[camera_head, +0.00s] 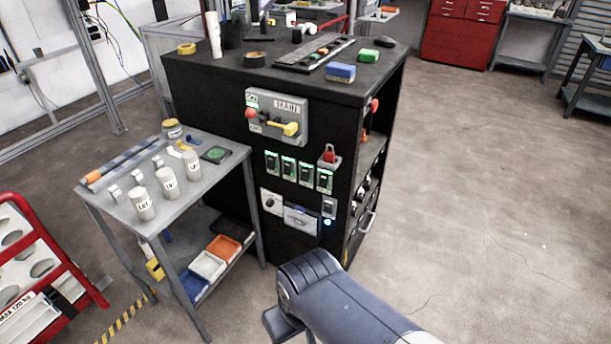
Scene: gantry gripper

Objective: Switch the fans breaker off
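A row of several dark breaker switches with green-lit faces is on the front of the black cabinet (210,98). From left to right they include one breaker (272,162), a second (289,169), a third (306,174) and the rightmost (324,181). Their labels are too small to read, so I cannot tell which is the fans breaker or how its lever stands. My arm shows at the bottom centre, below and in front of the cabinet, apart from the breakers. My gripper is not visible.
A grey panel (300,110) with a yellow handle (291,129) and red knob (250,113) is above the breakers. A dial (271,202) and small switch (329,207) are below. A side table (110,210) stands left. The floor (480,190) right is clear.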

